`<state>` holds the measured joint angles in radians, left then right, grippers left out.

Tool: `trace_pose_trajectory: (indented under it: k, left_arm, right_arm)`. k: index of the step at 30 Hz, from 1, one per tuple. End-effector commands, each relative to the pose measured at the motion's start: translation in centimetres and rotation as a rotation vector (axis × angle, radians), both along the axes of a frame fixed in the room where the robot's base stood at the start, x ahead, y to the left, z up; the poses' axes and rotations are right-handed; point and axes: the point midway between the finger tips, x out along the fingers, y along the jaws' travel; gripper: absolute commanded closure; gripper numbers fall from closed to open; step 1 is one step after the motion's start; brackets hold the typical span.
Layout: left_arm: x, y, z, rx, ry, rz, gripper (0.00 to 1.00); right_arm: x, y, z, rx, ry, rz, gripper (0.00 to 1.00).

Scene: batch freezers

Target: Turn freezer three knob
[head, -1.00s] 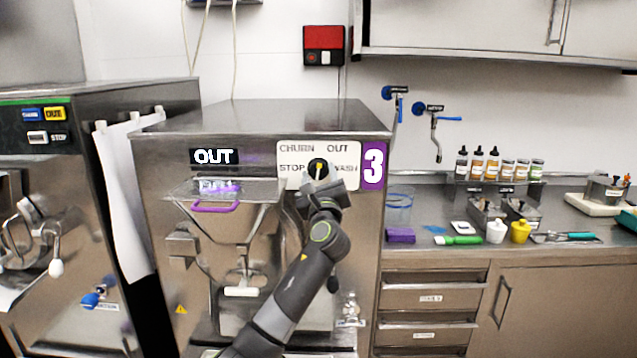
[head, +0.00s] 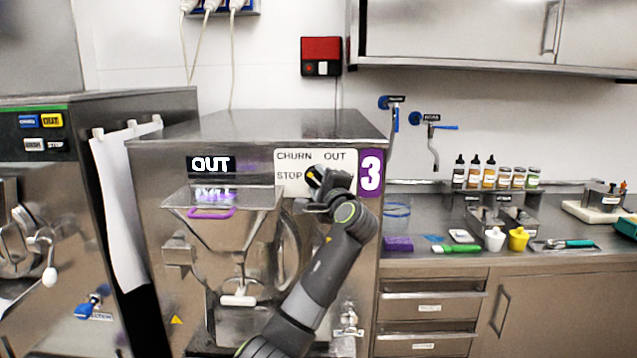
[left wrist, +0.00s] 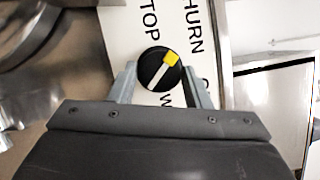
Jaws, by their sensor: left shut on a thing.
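The freezer three knob (head: 314,176) is round and black, on a white label panel (head: 289,158) with CHURN, OUT and STOP readable and WASH mostly covered by my gripper. In the left wrist view the knob (left wrist: 158,70) shows a white line with a yellow end, which points to the upper right, toward the CHURN lettering. My left gripper (left wrist: 161,80) is shut on the knob, one finger on each side. In the head view my left gripper (head: 325,190) reaches it from below right. A purple sign with a white 3 (head: 370,173) is right of the panel. My right gripper is not in view.
Freezer three (head: 260,125) has a dark OUT sign (head: 211,164) and a clear hopper with a purple handle (head: 211,212) left of the knob. Another freezer (head: 60,190) stands at left. A counter (head: 480,262) with bottles and tools is at right.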

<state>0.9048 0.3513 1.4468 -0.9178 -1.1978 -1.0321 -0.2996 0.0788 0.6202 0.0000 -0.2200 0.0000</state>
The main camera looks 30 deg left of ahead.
Motion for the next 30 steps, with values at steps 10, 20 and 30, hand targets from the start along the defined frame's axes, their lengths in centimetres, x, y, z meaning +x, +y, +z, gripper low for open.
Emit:
trace_pose_trajectory:
  k: [10, 20, 30]
  left_arm:
    - [0.0, 0.1, 0.7, -0.275, -0.173, 0.0, 0.82]
    - [0.0, 0.2, 1.0, -0.51, -0.321, 0.0, 0.82]
    - [0.0, 0.3, 1.1, -0.653, -0.411, -0.002, 0.82]
  right_arm:
    - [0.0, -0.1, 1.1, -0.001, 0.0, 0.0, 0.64]
    - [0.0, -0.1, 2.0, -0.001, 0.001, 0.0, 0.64]
    - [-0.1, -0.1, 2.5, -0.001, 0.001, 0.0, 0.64]
